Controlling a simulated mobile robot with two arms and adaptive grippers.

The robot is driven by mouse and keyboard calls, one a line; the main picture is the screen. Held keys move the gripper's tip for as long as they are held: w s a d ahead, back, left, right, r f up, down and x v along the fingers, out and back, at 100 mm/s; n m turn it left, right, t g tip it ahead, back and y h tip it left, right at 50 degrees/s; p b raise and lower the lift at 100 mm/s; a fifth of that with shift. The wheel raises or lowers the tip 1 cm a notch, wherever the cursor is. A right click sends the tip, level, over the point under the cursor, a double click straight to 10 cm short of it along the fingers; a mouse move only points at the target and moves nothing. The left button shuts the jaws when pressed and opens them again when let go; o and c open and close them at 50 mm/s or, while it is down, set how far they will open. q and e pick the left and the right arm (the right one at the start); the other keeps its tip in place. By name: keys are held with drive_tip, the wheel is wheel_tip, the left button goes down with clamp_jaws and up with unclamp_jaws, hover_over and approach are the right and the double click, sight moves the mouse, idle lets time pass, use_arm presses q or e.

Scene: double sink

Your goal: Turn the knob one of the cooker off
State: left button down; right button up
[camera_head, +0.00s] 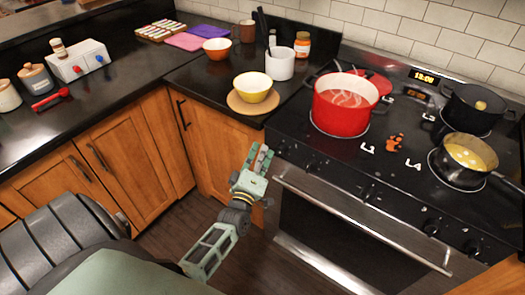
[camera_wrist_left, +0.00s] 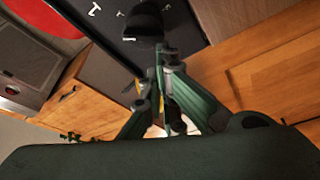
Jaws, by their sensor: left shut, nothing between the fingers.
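The cooker (camera_head: 345,215) stands at the right in the head view, with a row of black knobs along its front edge. The leftmost knob (camera_head: 283,146) is just right of my left gripper (camera_head: 262,154); another knob (camera_head: 313,163) sits to its right. I cannot read which knob is number one. In the left wrist view a black knob (camera_wrist_left: 145,20) shows large just beyond the fingertips of the left gripper (camera_wrist_left: 168,58). The left gripper is shut and empty; I cannot tell whether it touches the knob. My right gripper is not in view.
A red pot (camera_head: 341,115), a dark pot (camera_head: 470,118) and a pan (camera_head: 468,158) stand on the cooker. The oven handle (camera_head: 355,220) runs below the knobs. A yellow bowl (camera_head: 253,87) is on the counter behind my left gripper. Wooden cabinets (camera_head: 135,160) are to the left.

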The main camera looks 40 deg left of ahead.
use_arm(q)
drive_tip(key=shift+f+n+g+p, duration=0.25)
drive_tip(key=shift+f+n+g, duration=0.05)
drive_tip(key=shift+n, duration=0.6)
drive_tip(key=shift+f+n+g+p, duration=0.25)
drive_tip(key=shift+n+g, duration=0.05)
drive_tip(key=shift+n, duration=0.6)
drive_tip(key=shift+f+n+g+p, duration=0.2)
drive_tip(key=shift+f+n+g, duration=0.05)
drive_tip(key=shift+n, duration=0.4)
drive_tip(key=shift+f+n+g+p, duration=0.15)
drive_tip(key=shift+f+n+g, duration=0.1)
drive_tip(key=shift+n, duration=0.4)
drive_tip(key=shift+r, duration=0.1)
